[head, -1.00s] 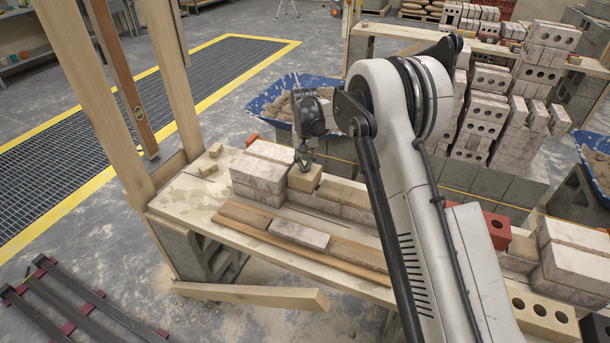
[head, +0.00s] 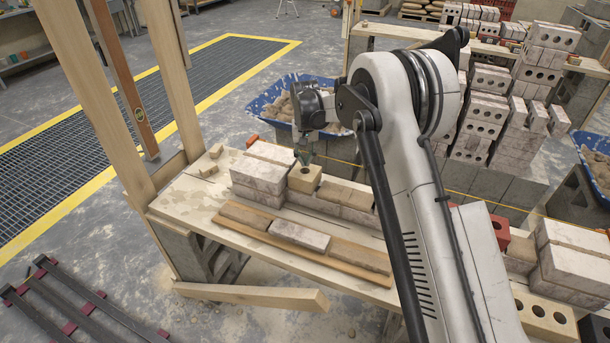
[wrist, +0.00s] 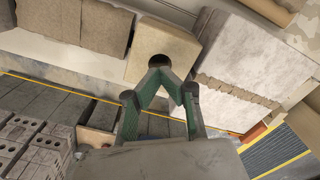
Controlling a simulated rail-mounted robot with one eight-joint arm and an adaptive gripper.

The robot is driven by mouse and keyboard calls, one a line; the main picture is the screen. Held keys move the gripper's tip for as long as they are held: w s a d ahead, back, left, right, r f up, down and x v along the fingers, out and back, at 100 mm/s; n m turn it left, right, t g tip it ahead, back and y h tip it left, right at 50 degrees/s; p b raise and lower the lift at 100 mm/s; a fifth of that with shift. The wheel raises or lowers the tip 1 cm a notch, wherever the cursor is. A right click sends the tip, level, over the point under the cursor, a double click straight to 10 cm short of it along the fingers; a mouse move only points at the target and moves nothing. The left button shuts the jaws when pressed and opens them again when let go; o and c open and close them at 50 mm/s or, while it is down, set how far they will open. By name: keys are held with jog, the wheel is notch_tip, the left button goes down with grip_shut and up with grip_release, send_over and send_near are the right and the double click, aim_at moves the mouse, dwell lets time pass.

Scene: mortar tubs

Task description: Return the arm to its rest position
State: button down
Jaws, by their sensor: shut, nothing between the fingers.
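My gripper (head: 303,156) is just above and behind a small tan block with a round hole (head: 304,179) on the bench, and clear of it in the head view. The wrist view shows my gripper (wrist: 160,72) with its green fingers meeting at the tips, shut and empty. In that view the tips overlap the near edge of the block (wrist: 178,45), close to its dark hole. My white arm reaches in from the lower right and hides part of the bench.
Pale bricks (head: 259,176) are stacked left of the block, and tan bricks (head: 345,196) lie to its right. A wooden post frame (head: 122,80) stands at left. A blue tub of rubble (head: 268,104) is behind. Brick stacks (head: 490,105) fill the right back.

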jog(key=shift+r+p, duration=0.3)
jog(key=shift+r, duration=0.75)
